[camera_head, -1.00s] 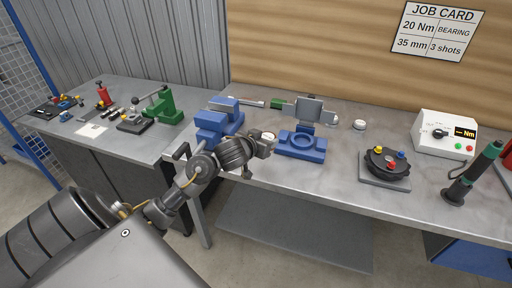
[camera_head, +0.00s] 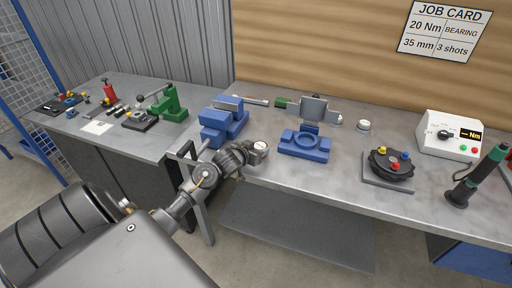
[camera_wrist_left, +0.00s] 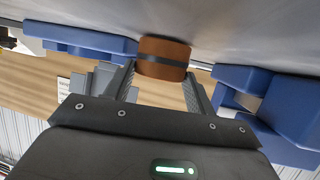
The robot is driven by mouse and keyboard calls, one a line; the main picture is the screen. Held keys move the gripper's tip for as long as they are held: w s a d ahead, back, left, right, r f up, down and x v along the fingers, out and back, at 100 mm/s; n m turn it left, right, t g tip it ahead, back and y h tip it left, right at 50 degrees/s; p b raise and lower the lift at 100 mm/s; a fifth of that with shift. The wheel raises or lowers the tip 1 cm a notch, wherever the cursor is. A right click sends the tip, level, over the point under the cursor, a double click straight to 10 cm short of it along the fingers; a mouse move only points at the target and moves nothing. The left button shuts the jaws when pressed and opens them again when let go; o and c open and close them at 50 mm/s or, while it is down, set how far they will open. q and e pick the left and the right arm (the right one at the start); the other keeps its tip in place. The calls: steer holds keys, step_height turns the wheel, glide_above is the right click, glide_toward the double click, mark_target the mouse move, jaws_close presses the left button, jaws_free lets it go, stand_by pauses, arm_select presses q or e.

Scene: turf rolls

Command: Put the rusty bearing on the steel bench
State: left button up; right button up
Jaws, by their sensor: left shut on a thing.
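The rusty bearing (camera_wrist_left: 165,58), a brown ring with a dark band, is between the fingertips of my left gripper (camera_wrist_left: 162,72) in the left wrist view. The gripper is shut on it. In the head view my left gripper (camera_head: 258,150) is at the front edge of the grey steel bench (camera_head: 340,174), left of the blue round-holed fixture and in front of the blue vise. A pale round face shows at its tip; I cannot tell whether it is the bearing. My right gripper is not in view.
The blue fixture (camera_head: 304,146) and blue vise (camera_head: 222,128) stand close to the gripper. A black plate with coloured knobs (camera_head: 390,164) and a torque meter (camera_head: 450,134) are further right. A second grey bench (camera_head: 60,135) with a green press (camera_head: 172,104) is at left.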

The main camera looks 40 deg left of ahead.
arm_select(q)
steer(key=shift+f, duration=0.1)
steer(key=o, duration=1.3)
steer(key=shift+s, duration=0.15)
steer(key=v, duration=1.2)
